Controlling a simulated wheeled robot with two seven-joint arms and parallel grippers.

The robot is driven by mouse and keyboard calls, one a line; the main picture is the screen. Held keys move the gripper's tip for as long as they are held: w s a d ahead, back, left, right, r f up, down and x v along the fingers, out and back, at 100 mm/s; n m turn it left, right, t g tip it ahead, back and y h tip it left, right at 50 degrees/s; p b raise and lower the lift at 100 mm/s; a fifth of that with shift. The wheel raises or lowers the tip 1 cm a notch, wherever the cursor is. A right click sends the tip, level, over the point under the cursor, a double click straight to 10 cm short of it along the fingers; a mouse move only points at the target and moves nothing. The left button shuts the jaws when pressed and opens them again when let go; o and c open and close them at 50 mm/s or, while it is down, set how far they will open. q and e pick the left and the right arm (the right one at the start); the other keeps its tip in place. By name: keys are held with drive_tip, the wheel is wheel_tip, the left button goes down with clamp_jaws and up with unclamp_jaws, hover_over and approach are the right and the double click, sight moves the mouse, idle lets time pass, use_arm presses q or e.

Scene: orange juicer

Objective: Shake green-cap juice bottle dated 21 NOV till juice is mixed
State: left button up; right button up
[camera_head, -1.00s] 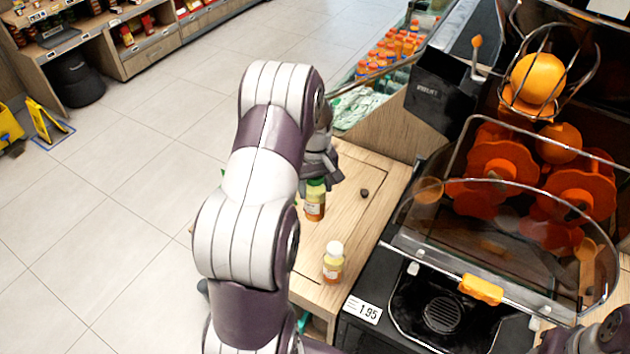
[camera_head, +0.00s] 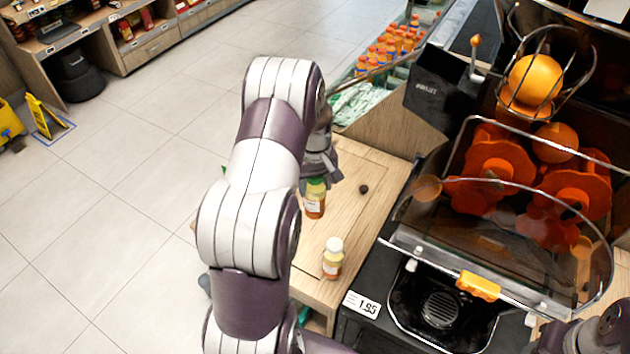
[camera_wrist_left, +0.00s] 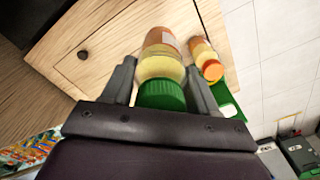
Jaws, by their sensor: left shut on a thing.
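My left gripper (camera_head: 318,172) is shut on the green-cap juice bottle (camera_head: 315,207), with its fingers at the cap end. In the left wrist view the green-cap bottle (camera_wrist_left: 161,66) sits between the two fingers of my left gripper (camera_wrist_left: 163,85). Its juice shows a pale yellow band near the cap and darker orange farther away. Its label date is too small to read. The bottle looks upright over the wooden counter (camera_head: 352,225); I cannot tell whether it touches it. My right gripper is not in view; only part of my right arm shows at lower right.
A pale-cap bottle (camera_head: 333,260) stands on the counter nearer me. An orange-cap bottle (camera_wrist_left: 207,62) shows beside the held one in the left wrist view. A dark knob (camera_head: 364,189) lies right of the held bottle. The juicer (camera_head: 500,220) stands at right; open floor lies left.

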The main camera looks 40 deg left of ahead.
use_arm(q)
wheel_tip(320, 180, up, 3)
drive_tip(key=shift+r+p, duration=0.1)
drive_tip(key=shift+p, duration=0.9)
wheel_tip(320, 180, down, 4)
drive_tip(key=shift+b, duration=1.25)
drive_tip(key=shift+r, duration=0.1)
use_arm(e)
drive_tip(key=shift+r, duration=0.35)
use_arm(q)
drive_tip(key=shift+s, duration=0.1)
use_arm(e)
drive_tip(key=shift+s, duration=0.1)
